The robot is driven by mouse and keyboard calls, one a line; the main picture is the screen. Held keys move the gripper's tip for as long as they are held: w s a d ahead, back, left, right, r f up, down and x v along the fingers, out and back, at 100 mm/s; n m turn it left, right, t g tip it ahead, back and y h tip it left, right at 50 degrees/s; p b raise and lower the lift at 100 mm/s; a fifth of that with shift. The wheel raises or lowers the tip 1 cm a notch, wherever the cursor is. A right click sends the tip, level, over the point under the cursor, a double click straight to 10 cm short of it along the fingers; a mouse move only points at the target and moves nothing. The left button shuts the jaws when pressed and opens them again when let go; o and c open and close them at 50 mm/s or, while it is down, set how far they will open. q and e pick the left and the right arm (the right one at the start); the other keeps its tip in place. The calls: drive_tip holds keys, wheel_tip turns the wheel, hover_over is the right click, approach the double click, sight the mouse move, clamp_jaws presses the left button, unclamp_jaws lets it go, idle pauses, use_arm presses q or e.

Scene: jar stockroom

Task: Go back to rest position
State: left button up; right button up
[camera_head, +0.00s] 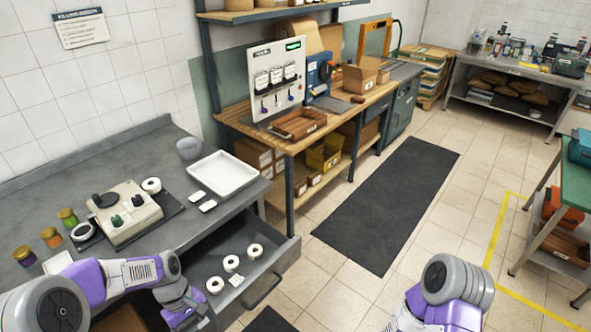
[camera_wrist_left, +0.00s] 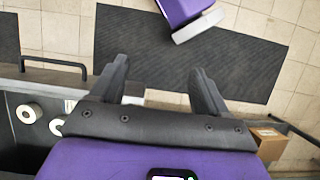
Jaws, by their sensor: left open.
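My left arm comes in from the left in the head view, over the front of the grey bench (camera_head: 110,170) and in front of the open drawer (camera_head: 262,262). In the left wrist view my left gripper (camera_wrist_left: 160,82) is open, with its two dark fingers apart and nothing between them. Beyond the fingers lie the floor and a dark mat (camera_wrist_left: 255,68). My right arm shows at the bottom right of the head view, bent at a grey joint. Its gripper is outside the frames.
The drawer holds several white rolls (camera_head: 231,263); its handle (camera_wrist_left: 55,66) projects outward. On the bench are a beige device (camera_head: 125,213), small jars (camera_head: 67,217) and a white tray (camera_head: 222,174). A wooden workbench (camera_head: 300,140) stands behind. The floor around the long mat (camera_head: 390,200) is clear.

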use_arm(q)
drive_tip(key=s+d+f+m+t+b, duration=0.1)
drive_tip(key=s+d+f+m+b, duration=0.1)
drive_tip(key=f, duration=0.8)
drive_tip(key=s+d+f+m+t+b, duration=0.1)
drive_tip(key=s+d+f+m+b, duration=0.2)
drive_tip(key=d+f, duration=0.4)
drive_tip(key=s+d+f+m+t+b, duration=0.1)
drive_tip(key=s+d+f+m+b, duration=0.1)
drive_tip(key=f, duration=1.1)
drive_tip(key=s+d+b, duration=0.1)
drive_tip(key=d+b, duration=0.1)
drive_tip(key=b, duration=0.1)
drive_tip(key=shift+d+t+h, duration=0.3)
drive_tip(key=shift+d+h, duration=0.05)
drive_tip(key=shift+h, duration=0.05)
use_arm(e)
wheel_tip(320, 180, down, 10)
use_arm(q)
drive_tip(key=shift+c, duration=0.3)
